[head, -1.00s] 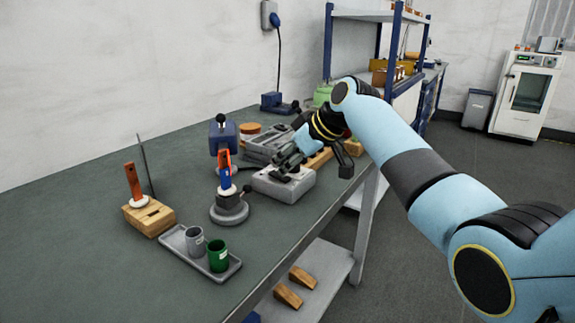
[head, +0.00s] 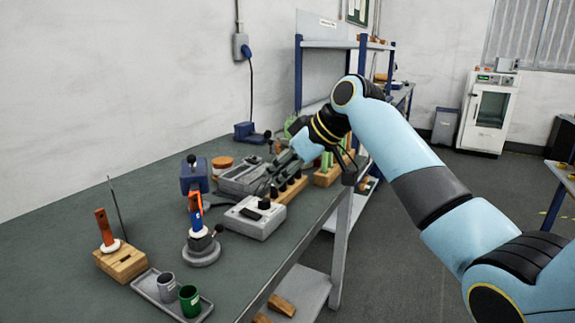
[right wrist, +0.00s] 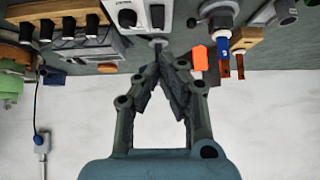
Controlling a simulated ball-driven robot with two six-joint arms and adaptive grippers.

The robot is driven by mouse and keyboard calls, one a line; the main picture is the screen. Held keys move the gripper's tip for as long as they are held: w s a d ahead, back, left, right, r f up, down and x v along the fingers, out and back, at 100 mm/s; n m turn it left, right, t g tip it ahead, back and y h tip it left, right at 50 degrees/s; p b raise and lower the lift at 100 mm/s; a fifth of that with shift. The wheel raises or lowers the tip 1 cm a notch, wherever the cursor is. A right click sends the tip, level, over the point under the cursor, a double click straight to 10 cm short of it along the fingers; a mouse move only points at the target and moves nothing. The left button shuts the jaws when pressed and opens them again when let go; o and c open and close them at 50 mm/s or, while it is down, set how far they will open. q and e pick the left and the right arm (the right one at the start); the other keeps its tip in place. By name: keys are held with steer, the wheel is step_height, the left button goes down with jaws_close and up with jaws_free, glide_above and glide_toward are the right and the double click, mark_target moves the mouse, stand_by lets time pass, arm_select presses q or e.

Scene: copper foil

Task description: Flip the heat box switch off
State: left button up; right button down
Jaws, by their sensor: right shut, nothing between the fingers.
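The heat box, a light grey box (head: 258,224) with a white top panel and black controls, sits near the front edge of the bench. In the right wrist view the box (right wrist: 140,28) is at the top, just past my fingertips, with a dark round control and a black control on it. Which way the switch is set is too small to tell. My right gripper (head: 273,176) is shut and empty, just beyond the box in the head view; its fingertips (right wrist: 164,56) meet in the wrist view. My left gripper is not in view.
Left of the box stand a grey round stand with an orange-and-blue tool (head: 197,215), a tray with two cups (head: 150,290) and a wooden block (head: 122,262). A wooden rack with black pegs (head: 290,190) is behind the box.

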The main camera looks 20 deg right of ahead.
steer(key=shift+v, duration=1.1)
steer(key=shift+s+d+f, duration=0.15)
steer(key=shift+f, duration=0.05)
steer(key=s+d+f+m+g+h+b, duration=0.1)
steer(key=s+f+g, duration=0.1)
steer(key=s+f, duration=0.85)
steer(key=s+f+m+g+b, duration=0.15)
steer(key=s+f, duration=0.35)
steer(key=f, duration=1)
steer(key=s+d+f+m+g+h, duration=0.1)
steer(key=s+f+m+g, duration=0.1)
steer(key=s+f, duration=0.85)
steer(key=s+d+f+m+h, duration=0.1)
steer(key=s+d+f+h, duration=0.1)
steer(key=s+f, duration=0.9)
steer(key=s+d+f+m+h+b, duration=0.1)
steer(key=s+d+f+h, duration=0.1)
steer(key=s+f, duration=1)
steer(key=shift+s+d+f+m, duration=0.35)
steer(key=shift+s+d, duration=0.3)
steer(key=shift+s, duration=3.85)
